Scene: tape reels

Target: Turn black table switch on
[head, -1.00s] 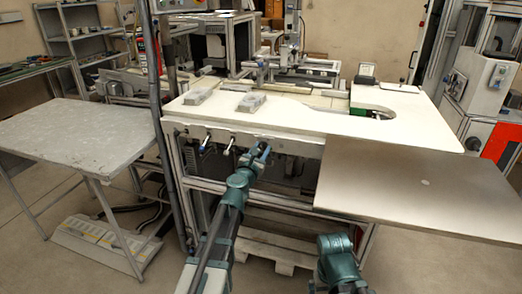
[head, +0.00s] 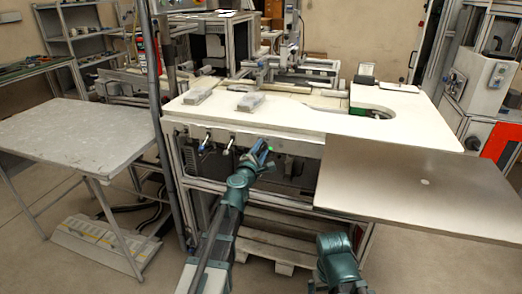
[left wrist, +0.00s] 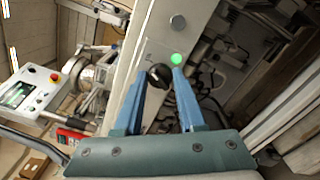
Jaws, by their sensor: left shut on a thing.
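The black switch (left wrist: 160,75) is a round dark knob on the pale front panel of the table. In the left wrist view it sits between the blue fingertips of my left gripper (left wrist: 161,80), which is shut on it. Beside it a round green light (left wrist: 176,60) glows. In the head view my left gripper (head: 262,152) is at the table's front edge and hides the switch.
The white table top (head: 310,115) carries two grey blocks (head: 250,102). A flat metal plate (head: 420,185) juts out at the right. A round grey knob (left wrist: 178,22) lies beyond the green light. A grey side table (head: 75,135) stands at the left.

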